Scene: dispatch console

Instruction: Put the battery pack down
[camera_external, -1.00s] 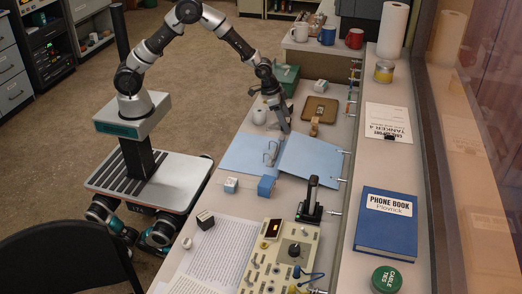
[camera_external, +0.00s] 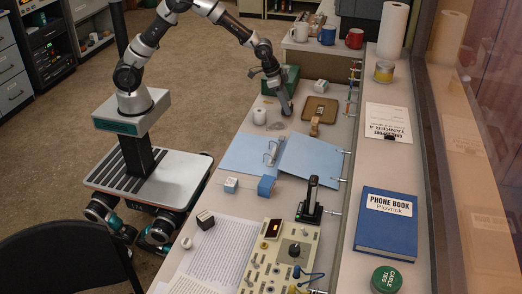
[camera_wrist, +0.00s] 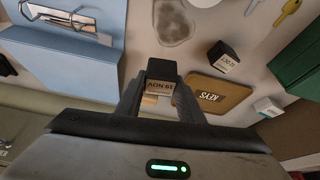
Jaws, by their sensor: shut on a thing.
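The battery pack (camera_wrist: 160,74) is a small dark block with a tan label reading "19 NOV", upside down in the wrist view. My gripper (camera_wrist: 159,92) is shut on it, one finger on each side. In the external view my gripper (camera_external: 287,111) hangs over the desk's far part, left of the brown KEYS tray (camera_external: 320,108); the pack is hard to make out there. I cannot tell how high it is above the desk. A similar dark block labelled "10 OCT" (camera_wrist: 224,60) stands near the tray in the wrist view.
The blue binder (camera_external: 250,153) lies open on the near side. A dark stain (camera_wrist: 180,20) marks bare desk. A white roll (camera_external: 259,117), a green box (camera_external: 290,77), a small white-and-green block (camera_external: 319,86) and a tan item (camera_external: 314,127) stand around my gripper.

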